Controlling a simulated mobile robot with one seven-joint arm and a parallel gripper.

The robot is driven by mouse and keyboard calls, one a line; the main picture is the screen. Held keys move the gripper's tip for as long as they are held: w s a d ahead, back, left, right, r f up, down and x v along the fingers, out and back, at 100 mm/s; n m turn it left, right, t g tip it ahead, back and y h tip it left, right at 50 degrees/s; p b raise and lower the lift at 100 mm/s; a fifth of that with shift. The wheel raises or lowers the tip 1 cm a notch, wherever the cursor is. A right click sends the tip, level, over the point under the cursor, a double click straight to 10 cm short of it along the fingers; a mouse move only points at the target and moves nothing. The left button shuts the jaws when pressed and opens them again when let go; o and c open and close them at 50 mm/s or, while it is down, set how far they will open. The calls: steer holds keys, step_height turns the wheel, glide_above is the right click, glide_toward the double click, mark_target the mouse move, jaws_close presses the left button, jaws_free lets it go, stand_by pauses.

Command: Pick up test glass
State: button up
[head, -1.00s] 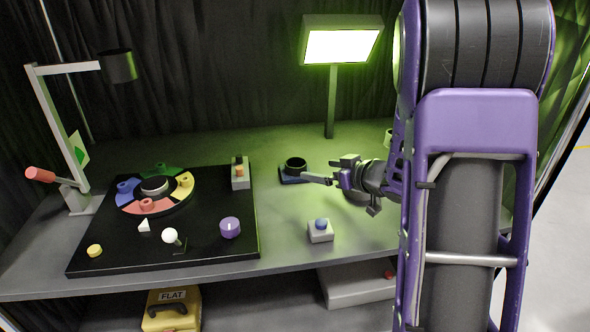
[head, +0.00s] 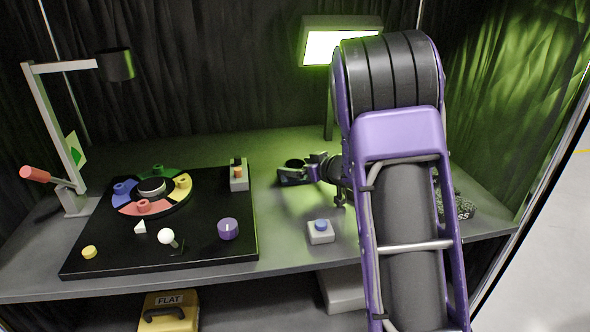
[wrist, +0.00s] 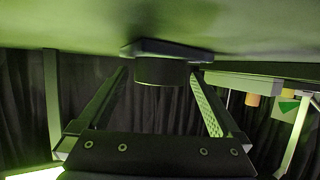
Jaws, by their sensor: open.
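The test glass looks to be the short dark round cup (head: 294,162) on a dark square base at the back middle of the bench. In the wrist view, which looks upside down, a dark cylinder (wrist: 161,72) hangs from its dark base plate (wrist: 205,54). My gripper (head: 300,174) is open and low at the cup in the head view, partly covering its base. In the wrist view the fingers stand apart, one on each side of the cylinder, with gaps visible between. I cannot tell whether the fingertips reach fully around it.
A grey box with a blue button (head: 320,231) stands in front of my gripper. A small switch box (head: 239,175) and the black board (head: 105,259) with coloured parts lie left. The lit lamp panel (head: 318,49) is behind. A black-and-white patterned item (head: 464,208) sits right of my arm.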

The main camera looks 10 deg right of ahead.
steer(key=shift+c, duration=0.2)
steer(key=c, duration=1.4)
